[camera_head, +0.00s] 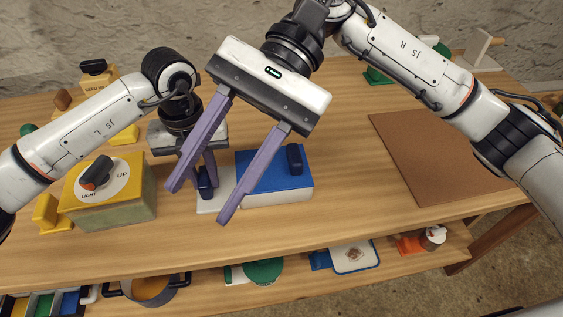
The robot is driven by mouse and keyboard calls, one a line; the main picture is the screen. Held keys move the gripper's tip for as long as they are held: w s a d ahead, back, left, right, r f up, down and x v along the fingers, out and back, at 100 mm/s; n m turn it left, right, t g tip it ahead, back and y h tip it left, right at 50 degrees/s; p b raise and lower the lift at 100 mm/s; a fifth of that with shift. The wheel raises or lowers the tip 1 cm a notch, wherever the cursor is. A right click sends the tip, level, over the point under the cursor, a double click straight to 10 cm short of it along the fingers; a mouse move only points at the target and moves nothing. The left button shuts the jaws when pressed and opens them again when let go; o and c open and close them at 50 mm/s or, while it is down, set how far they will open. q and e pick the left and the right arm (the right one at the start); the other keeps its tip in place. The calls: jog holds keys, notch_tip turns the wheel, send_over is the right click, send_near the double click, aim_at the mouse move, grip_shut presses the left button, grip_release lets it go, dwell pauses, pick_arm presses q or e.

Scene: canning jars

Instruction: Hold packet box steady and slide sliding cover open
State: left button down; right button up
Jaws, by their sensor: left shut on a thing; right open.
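The packet box (285,197) is a low white box on the table. It has a flat blue sliding cover (258,180) with a dark blue upright knob (294,158) near its right end. A white flange (209,206) extends at its left with a dark blue grip (205,188). My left gripper (205,172) is shut on that grip, partly hidden behind the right gripper. My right gripper (202,202) is open and empty, its purple fingers spread in front of the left gripper and the box's left part. The right finger hides part of the cover's left edge.
A yellow-topped box with a dial (108,190) stands left of the packet box. A brown mat (430,150) lies to the right, with clear wood between. A lower shelf holds a pot (150,290), a green disc (263,271) and a framed tray (354,257).

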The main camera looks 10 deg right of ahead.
jog(key=w+d+f+n+t+h, duration=0.45)
jog(key=w+d, duration=0.25)
jog(key=w, duration=0.3)
jog(key=t+h, duration=0.3)
jog(key=h, duration=0.1)
send_over(295, 153)
jog(key=shift+n, duration=0.35)
notch_tip(295, 153, down, 11)
jog(key=shift+f, duration=0.1)
grip_shut()
jog(key=shift+d, duration=2.05)
